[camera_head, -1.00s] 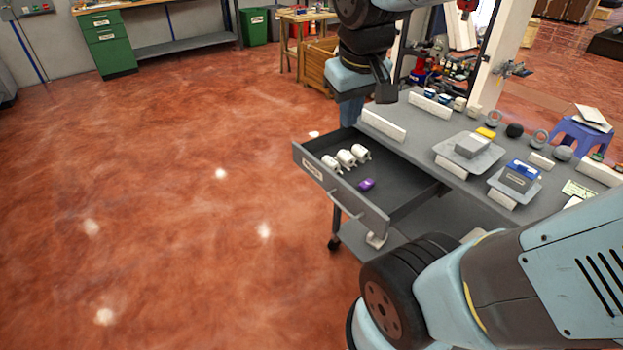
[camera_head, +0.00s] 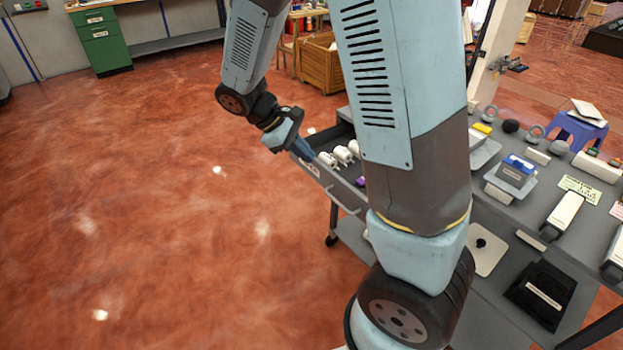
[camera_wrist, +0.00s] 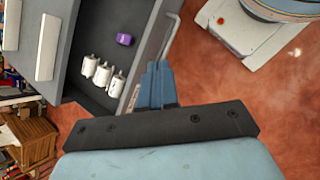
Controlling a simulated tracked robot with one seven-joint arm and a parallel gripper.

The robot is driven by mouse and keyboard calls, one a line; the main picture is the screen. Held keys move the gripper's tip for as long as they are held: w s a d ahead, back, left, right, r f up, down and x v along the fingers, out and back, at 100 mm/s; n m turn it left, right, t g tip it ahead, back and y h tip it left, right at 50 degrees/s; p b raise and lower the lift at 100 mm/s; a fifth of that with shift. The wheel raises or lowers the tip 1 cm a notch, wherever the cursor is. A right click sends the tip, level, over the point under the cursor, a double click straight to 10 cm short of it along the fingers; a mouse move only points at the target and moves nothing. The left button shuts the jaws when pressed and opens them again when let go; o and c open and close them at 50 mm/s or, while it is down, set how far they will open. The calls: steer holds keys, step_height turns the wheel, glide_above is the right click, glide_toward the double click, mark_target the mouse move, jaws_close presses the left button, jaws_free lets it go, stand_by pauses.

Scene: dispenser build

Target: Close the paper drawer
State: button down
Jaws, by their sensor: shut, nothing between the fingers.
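The drawer (camera_head: 342,189) stands pulled out from the grey cart, with a bar handle on its front panel. It also shows in the wrist view (camera_wrist: 83,36). Inside lie white rolls (camera_head: 342,155) and a small purple item (camera_wrist: 124,39). My gripper (camera_head: 304,152) is shut and empty at the left end of the drawer front. In the wrist view its fingertips (camera_wrist: 158,68) overlap the front panel near the handle (camera_wrist: 172,35). I cannot tell whether they touch it. My arm hides the drawer's right part and its opening in the head view.
The grey cart top (camera_head: 490,212) holds a blue-topped device (camera_head: 517,170) and several labelled items. A wooden crate (camera_head: 318,65) stands behind. The red floor left of the drawer is clear.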

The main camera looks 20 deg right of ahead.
steer(key=w+a+f+n+t+h, duration=0.1)
steer(key=w+a+f+n+h, duration=0.15)
steer(key=f, duration=0.25)
steer(key=w+a+f+n+h, duration=0.1)
steer(key=f+n+h, duration=0.2)
steer(key=f, duration=0.1)
steer(key=n+t+h, duration=0.5)
steer(key=n+t, duration=0.2)
glide_toward(318, 174)
steer(key=shift+y, duration=0.25)
steer(key=x, duration=0.7)
steer(key=shift+s+r, duration=0.15)
steer(key=shift+r, duration=0.1)
